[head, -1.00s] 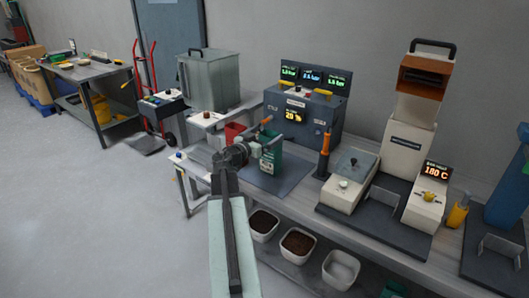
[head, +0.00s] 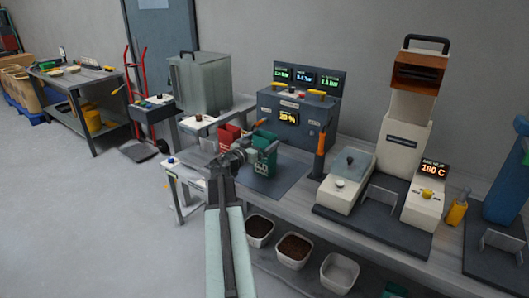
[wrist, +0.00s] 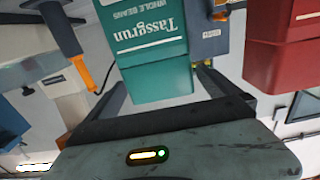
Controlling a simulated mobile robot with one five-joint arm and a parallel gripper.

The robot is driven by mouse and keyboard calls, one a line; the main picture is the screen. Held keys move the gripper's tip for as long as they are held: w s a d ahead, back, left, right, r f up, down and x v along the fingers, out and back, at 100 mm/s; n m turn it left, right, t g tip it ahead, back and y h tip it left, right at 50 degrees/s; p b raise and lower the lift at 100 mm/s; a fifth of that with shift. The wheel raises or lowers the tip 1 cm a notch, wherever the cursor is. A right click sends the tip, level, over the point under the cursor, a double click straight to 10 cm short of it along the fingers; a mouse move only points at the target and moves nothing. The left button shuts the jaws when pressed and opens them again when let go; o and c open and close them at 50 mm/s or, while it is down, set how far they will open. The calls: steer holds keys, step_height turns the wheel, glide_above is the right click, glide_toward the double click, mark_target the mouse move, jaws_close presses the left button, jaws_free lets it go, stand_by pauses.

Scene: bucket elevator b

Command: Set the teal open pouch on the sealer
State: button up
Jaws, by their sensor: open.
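The teal pouch (head: 264,160) stands upright on a dark mat on the bench, left of the sealer. It also shows large in the wrist view (wrist: 152,55), with "Tassgrun whole beans" lettering. My gripper (head: 246,153) is open at the pouch's left side. In the wrist view the pouch appears between the two fingers, with no clear closed contact. The sealer (head: 403,140) is a cream machine with a brown head and a 180 C display, on a dark base to the right. A metal bracket stands on its base.
A red pouch (head: 228,138) stands just left of the teal one. An orange-handled tool (head: 320,153) stands between the mat and the sealer. A grey-blue cabinet with displays (head: 298,112) is behind. White bins (head: 294,251) sit below the bench front.

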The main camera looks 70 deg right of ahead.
steer(key=x, duration=0.5)
steer(key=shift+d, duration=0.2)
steer(key=shift+a, duration=0.1)
steer(key=c, duration=0.9)
steer(key=shift+r, duration=0.1)
